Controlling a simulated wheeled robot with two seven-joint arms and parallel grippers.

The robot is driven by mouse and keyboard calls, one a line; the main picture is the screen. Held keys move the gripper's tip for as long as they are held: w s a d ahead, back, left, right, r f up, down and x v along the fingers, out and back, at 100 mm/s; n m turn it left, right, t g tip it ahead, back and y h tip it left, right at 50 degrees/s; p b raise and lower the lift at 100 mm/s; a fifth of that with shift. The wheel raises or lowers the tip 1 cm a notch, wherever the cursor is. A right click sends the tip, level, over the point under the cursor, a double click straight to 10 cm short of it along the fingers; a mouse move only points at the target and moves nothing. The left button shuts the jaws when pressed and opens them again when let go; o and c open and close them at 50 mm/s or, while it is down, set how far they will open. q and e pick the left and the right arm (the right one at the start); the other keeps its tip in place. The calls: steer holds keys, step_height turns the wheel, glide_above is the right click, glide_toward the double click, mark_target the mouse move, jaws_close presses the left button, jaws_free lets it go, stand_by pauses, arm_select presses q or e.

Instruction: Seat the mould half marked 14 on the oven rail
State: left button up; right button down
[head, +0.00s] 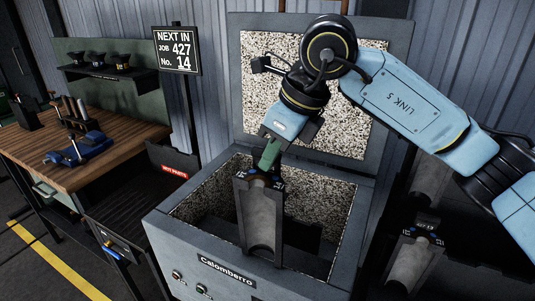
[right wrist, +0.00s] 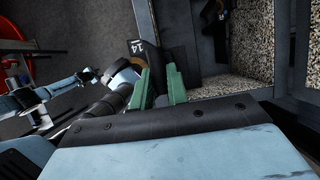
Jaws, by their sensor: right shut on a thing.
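My right gripper (head: 268,158) has green fingers and is shut on the top end of a grey trough-shaped mould half (head: 262,218). The mould half hangs steeply, hollow side facing the head camera, in the opening of the oven (head: 220,262). Its plate reads 14 in the right wrist view (right wrist: 140,47), beside the green fingers (right wrist: 160,85). Dark structure shows inside the oven behind it, but I cannot clearly make out the rail. I cannot tell whether the mould half touches anything there. My left gripper cannot be made out.
The oven lid (head: 235,85) stands open behind the opening. A sign (head: 177,50) reads JOB 427, No. 14. Another mould half (head: 412,264) stands right of the oven. A hot-parts tray (head: 128,205) and a wooden workbench (head: 110,130) are on the left.

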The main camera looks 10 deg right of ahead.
steer(key=w+d+p, duration=0.5)
steer(key=w+d, duration=0.1)
steer(key=w, duration=0.4)
steer(key=w+d+p, duration=0.5)
steer(key=w+d, duration=0.2)
steer(key=w, duration=0.3)
steer(key=shift+w+d+r, duration=0.3)
steer(key=shift+r, duration=0.05)
stand_by(1.3)
steer(key=shift+f, duration=0.1)
stand_by(0.4)
